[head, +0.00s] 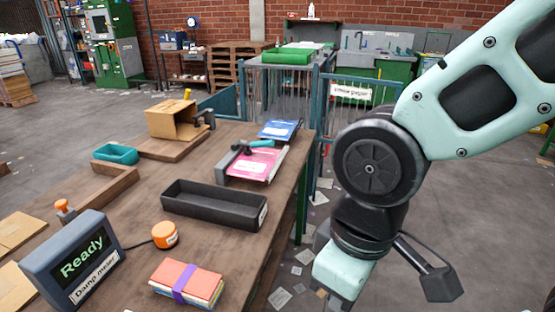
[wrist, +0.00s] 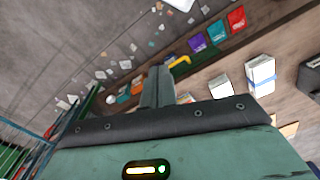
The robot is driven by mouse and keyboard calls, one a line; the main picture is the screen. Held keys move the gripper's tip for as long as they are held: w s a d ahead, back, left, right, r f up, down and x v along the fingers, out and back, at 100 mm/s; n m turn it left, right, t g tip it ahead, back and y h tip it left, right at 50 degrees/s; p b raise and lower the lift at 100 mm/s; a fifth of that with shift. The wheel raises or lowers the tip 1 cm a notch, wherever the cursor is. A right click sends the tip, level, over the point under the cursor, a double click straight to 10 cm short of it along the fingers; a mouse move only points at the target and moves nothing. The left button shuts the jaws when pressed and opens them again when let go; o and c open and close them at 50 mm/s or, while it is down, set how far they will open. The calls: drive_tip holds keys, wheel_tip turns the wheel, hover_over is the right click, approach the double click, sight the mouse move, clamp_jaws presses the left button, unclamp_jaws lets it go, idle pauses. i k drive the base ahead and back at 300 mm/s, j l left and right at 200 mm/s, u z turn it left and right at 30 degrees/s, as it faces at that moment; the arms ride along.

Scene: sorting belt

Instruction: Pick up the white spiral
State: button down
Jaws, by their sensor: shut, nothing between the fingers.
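I cannot make out a white spiral in either view. My gripper (wrist: 157,85) shows in the wrist view with its dark fingers together and nothing visible between them. It points over the floor beside a bench edge. In the head view my arm hangs at the right, off the table's right side, and the fingertips are not visible there.
The wooden table (head: 150,205) holds a black tray (head: 215,212), a pink folder (head: 255,167), a teal tray (head: 115,153), a cardboard box (head: 170,120), an orange button (head: 165,235), a meter reading "Ready" (head: 75,262) and a banded stack (head: 187,284). Paper scraps litter the floor.

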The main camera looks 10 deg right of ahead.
sight(283, 151)
drive_tip(key=i+l+u, duration=0.1)
drive_tip(key=i+l, duration=0.25)
drive_tip(key=i, duration=0.2)
drive_tip(key=i+l+u, duration=0.1)
drive_tip(key=i+l, duration=0.35)
drive_tip(key=i, duration=0.1)
